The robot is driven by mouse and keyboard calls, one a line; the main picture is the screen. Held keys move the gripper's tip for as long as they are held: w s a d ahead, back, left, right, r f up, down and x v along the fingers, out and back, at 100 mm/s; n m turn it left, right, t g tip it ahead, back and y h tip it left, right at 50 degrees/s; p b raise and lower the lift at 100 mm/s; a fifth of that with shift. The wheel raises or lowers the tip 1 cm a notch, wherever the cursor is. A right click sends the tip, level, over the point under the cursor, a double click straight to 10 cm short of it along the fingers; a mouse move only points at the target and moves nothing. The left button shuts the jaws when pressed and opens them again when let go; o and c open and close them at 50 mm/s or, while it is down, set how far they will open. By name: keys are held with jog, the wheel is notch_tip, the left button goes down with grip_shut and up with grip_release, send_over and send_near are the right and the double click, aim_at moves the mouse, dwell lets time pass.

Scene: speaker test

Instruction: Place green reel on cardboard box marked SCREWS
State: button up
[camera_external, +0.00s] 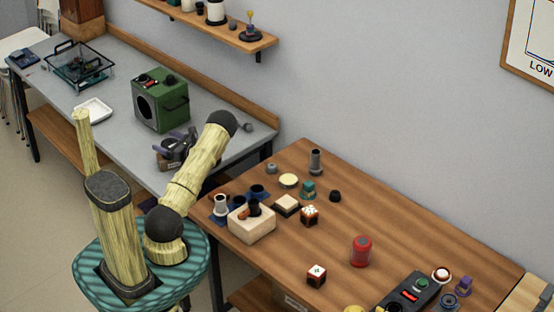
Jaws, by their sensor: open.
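My gripper (168,152) appears as a dark, open shape beside my yellow arm, over the grey bench and partly hidden by the arm link. I see nothing held in it, though its fingertips are hard to make out. A small teal-green spool-like thing (308,189), which looks like the green reel, stands on the wooden table (400,232) towards the back, well to the right of my gripper. A cardboard-coloured box (290,301) shows partly below the table's front edge. Its marking cannot be read, so I cannot tell if it is the SCREWS box.
A pale block holder (251,224), dice-like cubes (316,275), a red canister (361,251) and a black control box (408,293) stand on the wooden table. A green machine (160,100) and white tray (93,111) are on the grey bench. The table's middle has clear patches.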

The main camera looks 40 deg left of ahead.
jog(key=v, duration=1.1)
jog(key=shift+d+b, duration=0.3)
jog(key=shift+b, duration=0.05)
